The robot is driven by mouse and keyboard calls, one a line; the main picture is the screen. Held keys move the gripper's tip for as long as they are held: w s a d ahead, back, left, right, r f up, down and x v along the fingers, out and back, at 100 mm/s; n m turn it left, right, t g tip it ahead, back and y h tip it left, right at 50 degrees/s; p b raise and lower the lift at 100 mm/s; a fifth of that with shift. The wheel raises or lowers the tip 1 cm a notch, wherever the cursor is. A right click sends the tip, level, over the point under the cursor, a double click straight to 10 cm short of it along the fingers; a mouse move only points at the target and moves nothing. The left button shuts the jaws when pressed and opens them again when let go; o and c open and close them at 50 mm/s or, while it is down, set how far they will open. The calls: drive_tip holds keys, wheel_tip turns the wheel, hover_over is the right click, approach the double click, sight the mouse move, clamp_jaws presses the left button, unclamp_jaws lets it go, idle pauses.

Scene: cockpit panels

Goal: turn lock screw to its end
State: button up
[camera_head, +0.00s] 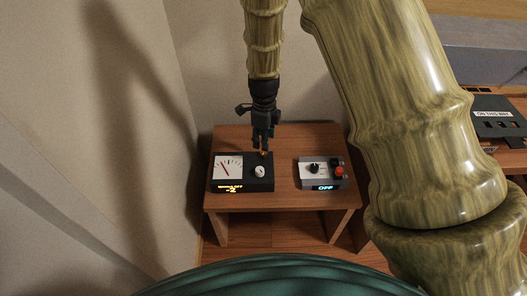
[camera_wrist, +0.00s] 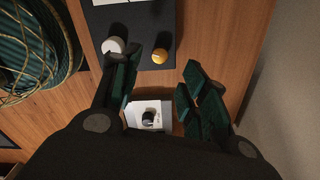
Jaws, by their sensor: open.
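A small orange round screw-like knob (camera_wrist: 158,56) sits at the corner of the black meter box (camera_wrist: 138,16). In the head view, the black box (camera_head: 227,185) stands on the left of the small wooden table, and the orange knob (camera_head: 264,153) shows just under my fingertips. My gripper (camera_head: 264,147) points down above the box's back right corner. In the wrist view, my gripper (camera_wrist: 162,68) is open and its fingers lie on either side of the orange knob, apart from it. A white knob (camera_wrist: 113,45) is close to the left finger.
A grey-white box (camera_head: 322,172) with a black knob, red buttons and an "OFF" display stands to the right on the wooden table (camera_head: 283,198). The black box also bears a needle meter (camera_head: 227,167). A wall is close on the left. A black panel (camera_head: 495,116) is far right.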

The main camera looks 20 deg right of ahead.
sight(264, 153)
wheel_tip(264, 153, down, 7)
drive_tip(key=shift+r+b, duration=0.1)
drive_tip(key=shift+b, duration=0.3)
clamp_jaws()
